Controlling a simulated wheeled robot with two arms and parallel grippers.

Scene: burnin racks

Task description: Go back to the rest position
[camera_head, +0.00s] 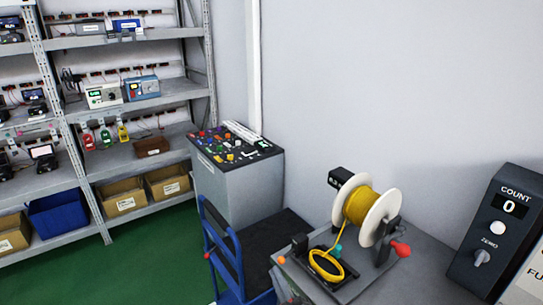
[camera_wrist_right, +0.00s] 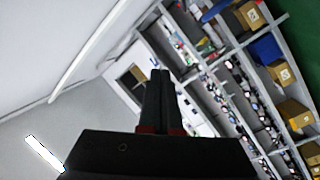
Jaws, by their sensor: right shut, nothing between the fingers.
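My right gripper (camera_wrist_right: 160,76) shows in the right wrist view, its two dark fingers together with nothing between them. It points up and away, with shelves and a wall far behind it. I cannot make out either gripper in the head view. My left gripper is not in view.
A winding fixture with a white-flanged spool (camera_head: 361,207) of yellow wire stands on the grey bench at right, beside a yellow coil (camera_head: 326,264). A counter box (camera_head: 497,228) reads 0. A blue cart (camera_head: 228,252) and a grey cabinet (camera_head: 240,185) stand before metal shelves (camera_head: 130,160). Green floor is clear at left.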

